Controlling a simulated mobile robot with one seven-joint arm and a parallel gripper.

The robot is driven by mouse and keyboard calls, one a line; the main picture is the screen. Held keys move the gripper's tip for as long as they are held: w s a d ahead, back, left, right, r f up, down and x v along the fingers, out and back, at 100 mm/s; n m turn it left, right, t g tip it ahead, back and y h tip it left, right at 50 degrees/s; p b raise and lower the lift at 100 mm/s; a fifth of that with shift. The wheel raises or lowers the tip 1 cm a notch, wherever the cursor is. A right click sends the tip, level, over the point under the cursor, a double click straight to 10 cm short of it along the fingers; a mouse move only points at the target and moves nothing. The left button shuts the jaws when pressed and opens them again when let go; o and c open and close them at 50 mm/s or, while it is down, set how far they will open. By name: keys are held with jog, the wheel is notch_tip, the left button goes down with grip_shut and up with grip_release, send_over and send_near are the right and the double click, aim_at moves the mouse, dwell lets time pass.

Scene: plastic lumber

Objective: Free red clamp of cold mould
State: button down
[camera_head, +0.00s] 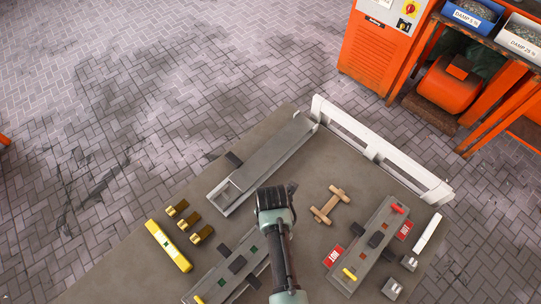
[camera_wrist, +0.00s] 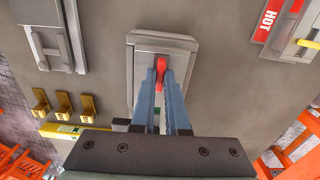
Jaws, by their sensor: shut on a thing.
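The red clamp (camera_wrist: 163,65) shows as a short red lever between my fingertips in the wrist view. It stands at the end of a grey metal mould (camera_wrist: 145,48). My gripper (camera_wrist: 162,75) is shut on the clamp, with its two blue-grey fingers on either side. In the head view my gripper (camera_head: 276,197) and arm hide the clamp. A grey mould with a green mark (camera_head: 221,279) shows left of my arm, with a yellow clamp (camera_head: 198,299) at its near end. Another mould (camera_head: 377,232), with a red clamp (camera_head: 398,209) and a yellow clamp (camera_head: 349,274), lies to the right.
A red HOT label (camera_head: 404,231) lies beside the right mould. A yellow level (camera_head: 168,246) and brass brackets (camera_head: 190,220) lie at left. A wooden piece (camera_head: 329,205) lies right of my gripper. A long grey channel (camera_head: 262,160) and white rail (camera_head: 380,150) are farther back.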

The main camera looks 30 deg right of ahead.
jog(key=c, duration=0.8)
grip_release()
jog(key=shift+a, duration=0.1)
jog(key=shift+o, duration=0.2)
notch_tip(320, 180, up, 5)
jog(key=p, duration=0.4)
jog(key=shift+f, duration=0.1)
jog(key=shift+r, duration=1.1)
